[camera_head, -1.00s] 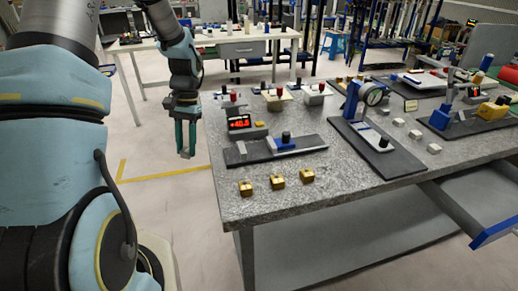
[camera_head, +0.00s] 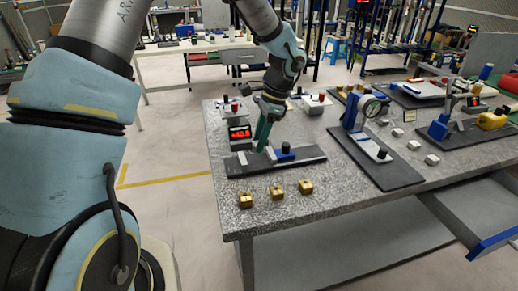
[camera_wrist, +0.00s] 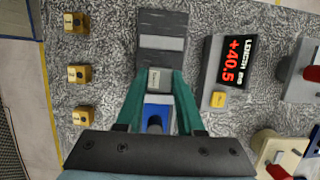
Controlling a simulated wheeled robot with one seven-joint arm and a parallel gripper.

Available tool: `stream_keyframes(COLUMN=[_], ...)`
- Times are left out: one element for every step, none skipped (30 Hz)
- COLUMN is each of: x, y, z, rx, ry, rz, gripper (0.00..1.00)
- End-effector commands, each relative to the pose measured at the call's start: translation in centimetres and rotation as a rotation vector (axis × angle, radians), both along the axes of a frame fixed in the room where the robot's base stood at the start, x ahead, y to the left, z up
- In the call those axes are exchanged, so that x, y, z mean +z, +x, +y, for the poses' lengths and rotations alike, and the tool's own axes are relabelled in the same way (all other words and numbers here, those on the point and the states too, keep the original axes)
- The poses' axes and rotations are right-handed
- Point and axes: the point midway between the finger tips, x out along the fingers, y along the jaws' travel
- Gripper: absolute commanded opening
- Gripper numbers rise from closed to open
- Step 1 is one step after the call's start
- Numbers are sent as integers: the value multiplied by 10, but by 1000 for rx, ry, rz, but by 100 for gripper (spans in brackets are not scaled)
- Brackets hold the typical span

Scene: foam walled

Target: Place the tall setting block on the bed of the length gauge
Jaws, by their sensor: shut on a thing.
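The length gauge (camera_head: 300,161) is a dark base near the front left of the table, with a blue carriage and black knob (camera_head: 285,148). My gripper (camera_head: 262,147) is over its left-middle part, green fingers pointing down. In the wrist view my gripper (camera_wrist: 157,82) is shut on a small grey block with a marked top (camera_wrist: 154,79), apparently the tall setting block. It is in line with the pale strip on the gauge base and the blue carriage (camera_wrist: 157,112). I cannot tell whether it touches the bed. The fingers hide it in the head view.
A red display (camera_head: 239,133) stands behind the gauge; it reads +40.5 in the wrist view (camera_wrist: 237,62). Three brass blocks (camera_head: 276,192) lie in front. A dial gauge stand (camera_head: 375,160) and several small grey blocks (camera_head: 414,145) are to the right. An open drawer (camera_head: 480,215) juts out below.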

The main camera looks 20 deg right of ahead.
Motion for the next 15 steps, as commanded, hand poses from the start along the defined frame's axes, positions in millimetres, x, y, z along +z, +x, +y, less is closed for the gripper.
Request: stream_keyframes(x=[-3,-5,-9,-12,-17,-23,-27,-31,-35,-37,-38,-39,-39,-39,-38], y=[0,0,-1,-1,-1,-1,-1,-1,0,0,0,0,0,0,0], z=[0,0,0,1,1,0,1,1,1,0,0,0,0,0,0], rx=[-1,1,2,2,1,0,2,2,1,1,1,2,2,2,2], ry=[0,0,1,1,2,1,2,2,1,0,0,-1,-1,-1,-1], rz=[1,2,1,2,3,3,2,3,2,1,1,0,0,0,0], gripper=[0,0,0,0,0,0,0,0,0,0,0,0,0,0,0])
